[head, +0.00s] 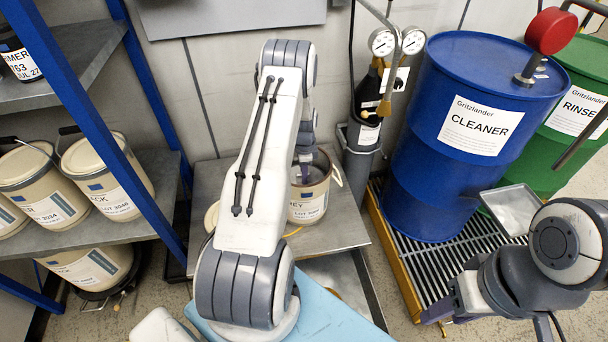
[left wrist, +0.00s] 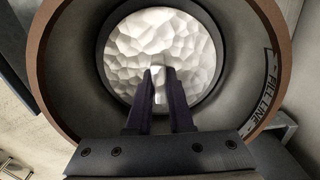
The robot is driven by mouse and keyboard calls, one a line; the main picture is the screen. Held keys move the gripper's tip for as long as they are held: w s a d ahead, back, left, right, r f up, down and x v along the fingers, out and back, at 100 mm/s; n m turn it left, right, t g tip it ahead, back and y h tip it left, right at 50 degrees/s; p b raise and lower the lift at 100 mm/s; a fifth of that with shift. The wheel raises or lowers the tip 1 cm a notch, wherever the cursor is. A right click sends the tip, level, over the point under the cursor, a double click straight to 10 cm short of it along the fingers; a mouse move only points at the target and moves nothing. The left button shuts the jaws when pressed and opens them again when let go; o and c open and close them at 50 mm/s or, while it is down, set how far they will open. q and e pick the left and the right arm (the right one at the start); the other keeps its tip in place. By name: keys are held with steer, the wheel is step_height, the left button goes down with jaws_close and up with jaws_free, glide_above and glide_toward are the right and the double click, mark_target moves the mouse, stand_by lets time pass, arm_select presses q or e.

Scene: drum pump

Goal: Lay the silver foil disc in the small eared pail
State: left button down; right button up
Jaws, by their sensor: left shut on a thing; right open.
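The pail (head: 308,207), beige with a white label, stands on the grey bench behind my left arm. In the left wrist view I look down into the pail (left wrist: 60,85), with a brown rim and a "FILL LINE" mark inside. The silver foil disc (left wrist: 190,45), round and dimpled, is inside the pail's outline, low down. My left gripper (left wrist: 158,73) is shut on a small tab at the disc's middle. Whether the disc touches the pail's bottom cannot be told. My right gripper (head: 437,316) is open and empty at the lower right.
A blue cleaner drum (head: 425,190) and a green rinse drum (head: 570,125) stand on a grated pallet (head: 430,275) at right. A grey tray (head: 513,208) sits near my right arm. Shelves (head: 85,205) with several pails are at left. A gauge stand (head: 365,150) stands behind.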

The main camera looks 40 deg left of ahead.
arm_select(q)
steer(key=c, duration=0.8)
jaws_free()
steer(key=shift+f, duration=0.1)
steer(key=shift+r, duration=0.4)
step_height(320, 180, up, 12)
steer(key=f, duration=0.1)
steer(key=s+d+r, duration=0.2)
steer(key=d+r, duration=0.2)
steer(key=d, duration=0.5)
steer(key=s+d+r, duration=0.1)
steer(key=d+r, duration=0.4)
steer(key=d, duration=0.3)
steer(key=s+d+r, duration=0.2)
steer(key=d+r, duration=0.2)
steer(key=d, duration=0.5)
steer(key=shift+n+h, duration=0.5)
steer(key=shift+n, duration=0.3)
steer(key=s+d+r, duration=0.1)
steer(key=s+d, duration=0.3)
steer(key=s, duration=0.3)
steer(key=s+d+r, duration=0.2)
steer(key=s+d, duration=0.1)
steer(key=s, duration=0.5)
steer(key=s+d+r, duration=0.2)
steer(key=s+d, duration=0.2)
steer(key=s, duration=0.4)
steer(key=shift+s+d+p, duration=0.1)
steer(key=shift+d+p, duration=0.2)
steer(key=shift+d, duration=0.05)
